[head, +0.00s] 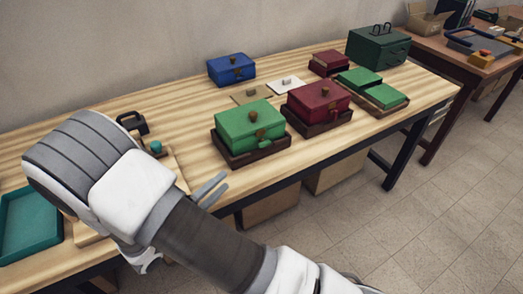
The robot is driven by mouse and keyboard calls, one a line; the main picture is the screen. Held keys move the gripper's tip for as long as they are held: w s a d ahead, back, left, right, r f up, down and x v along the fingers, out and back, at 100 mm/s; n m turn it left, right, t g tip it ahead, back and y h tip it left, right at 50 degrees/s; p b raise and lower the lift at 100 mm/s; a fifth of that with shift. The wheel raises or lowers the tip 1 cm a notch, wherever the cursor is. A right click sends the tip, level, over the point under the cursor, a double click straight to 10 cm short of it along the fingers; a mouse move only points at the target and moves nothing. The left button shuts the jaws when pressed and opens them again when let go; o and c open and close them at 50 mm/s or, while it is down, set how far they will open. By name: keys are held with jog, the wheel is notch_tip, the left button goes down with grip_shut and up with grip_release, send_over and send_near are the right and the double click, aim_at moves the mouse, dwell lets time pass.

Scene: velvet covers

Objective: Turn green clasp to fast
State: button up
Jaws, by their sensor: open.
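A small teal-green knob (156,147) stands on a wooden board at the left, partly hidden by my arm. I cannot tell which of these is the green clasp. My gripper (210,189) shows as two grey fingers beside my arm, open and empty, left of and below the green box, apart from it. Its base is hidden.
A dark red box (319,98) stands right of the green box, with a blue box (231,69) behind. Flat green boxes (372,91) and a dark green case (377,47) stand further right. A black handle (131,122) and teal tray (28,226) are at the left.

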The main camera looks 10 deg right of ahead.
aim_at(260, 148)
jog(key=b+x, duration=0.2)
jog(key=x, duration=1.5)
jog(key=shift+w+d, duration=0.1)
jog(key=shift+w, duration=0.1)
grip_shut()
